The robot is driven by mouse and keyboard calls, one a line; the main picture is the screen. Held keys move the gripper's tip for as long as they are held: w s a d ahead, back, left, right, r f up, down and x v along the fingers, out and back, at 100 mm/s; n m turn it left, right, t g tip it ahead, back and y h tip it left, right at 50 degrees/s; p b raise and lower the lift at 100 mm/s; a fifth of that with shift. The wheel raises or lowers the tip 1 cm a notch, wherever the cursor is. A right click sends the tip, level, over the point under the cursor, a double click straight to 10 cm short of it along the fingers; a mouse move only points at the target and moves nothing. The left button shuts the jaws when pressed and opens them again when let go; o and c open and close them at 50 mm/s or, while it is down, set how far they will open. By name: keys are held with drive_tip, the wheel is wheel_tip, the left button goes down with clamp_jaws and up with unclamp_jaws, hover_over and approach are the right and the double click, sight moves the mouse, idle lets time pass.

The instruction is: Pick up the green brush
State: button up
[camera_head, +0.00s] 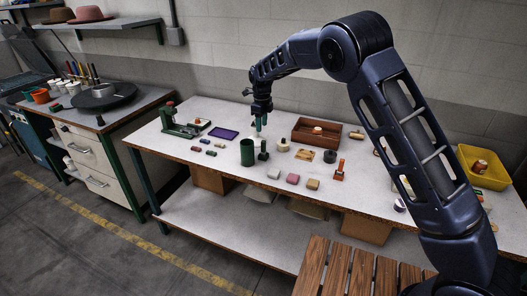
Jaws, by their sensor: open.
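My gripper (260,121) points down above the white workbench, left of its middle. Its fingers look teal and it is open; I see nothing clearly held between them. A green brush cannot be made out with certainty at this size. A dark green cylinder (247,153) stands just below and left of the gripper, with a small dark upright item (263,148) beside it. Whether either of these is or holds the brush I cannot tell.
The workbench (222,178) carries a green press-like device (184,125), a purple tablet-like panel (223,133), a wooden tray (316,133), several small coloured blocks and a yellow bin (484,168). A wooden slatted surface (345,270) stands in front. The bench's front left is clear.

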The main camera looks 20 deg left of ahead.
sight(263, 141)
wheel_tip(263, 141, down, 6)
drive_tip(key=shift+d+r, duration=0.1)
drive_tip(key=shift+r, duration=0.1)
drive_tip(key=shift+w+d+f, duration=0.1)
drive_tip(key=shift+d+f, duration=0.05)
drive_tip(key=shift+f, duration=1.15)
drive_tip(key=shift+w+d+f, duration=0.1)
drive_tip(key=shift+f, duration=1.15)
clamp_jaws()
drive_tip(key=shift+r, duration=0.1)
